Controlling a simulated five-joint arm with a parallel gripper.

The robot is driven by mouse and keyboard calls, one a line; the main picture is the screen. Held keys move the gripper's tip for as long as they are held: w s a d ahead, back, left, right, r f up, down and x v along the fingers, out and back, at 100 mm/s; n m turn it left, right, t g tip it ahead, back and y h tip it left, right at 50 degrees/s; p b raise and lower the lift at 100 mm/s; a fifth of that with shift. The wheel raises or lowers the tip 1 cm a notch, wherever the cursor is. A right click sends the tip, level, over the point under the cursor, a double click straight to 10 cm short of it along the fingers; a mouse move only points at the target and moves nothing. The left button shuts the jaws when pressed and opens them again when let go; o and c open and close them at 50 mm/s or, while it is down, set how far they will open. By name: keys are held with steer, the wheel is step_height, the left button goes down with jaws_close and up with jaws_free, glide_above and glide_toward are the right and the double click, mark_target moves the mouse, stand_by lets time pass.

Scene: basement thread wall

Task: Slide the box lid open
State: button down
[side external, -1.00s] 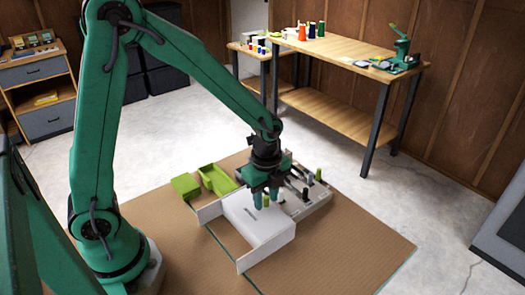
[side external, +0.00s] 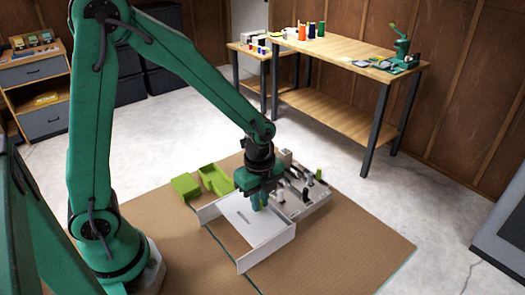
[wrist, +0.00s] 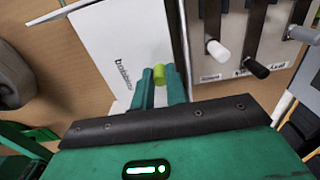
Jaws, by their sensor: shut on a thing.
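The white box lid (side external: 262,231) lies flat on the mat side of the grey-white rack, with upright white strips at its near and left edges. It shows dark lettering in the wrist view (wrist: 118,45). My gripper (side external: 258,203) points down over the lid's right part. In the wrist view its green fingers (wrist: 160,82) are shut on a small yellow-green knob (wrist: 159,73) by the lid's edge nearest the rack. The fingers hide part of the knob, and how it joins the lid is not clear.
The rack (side external: 300,207) with black, white and green pegs stands close on the right. Green open bins (side external: 216,180) lie behind on the brown mat (side external: 350,245). The mat's front and right are clear. A wooden bench (side external: 345,50) stands at the back.

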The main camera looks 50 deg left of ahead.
mark_target(234, 224)
steer(key=shift+s, duration=3.75)
steer(key=c, duration=1.4)
jaws_free()
steer(key=shift+r, duration=3)
steer(key=shift+r, duration=0.1)
steer(key=shift+r, duration=1.9)
steer(key=shift+o, duration=0.4)
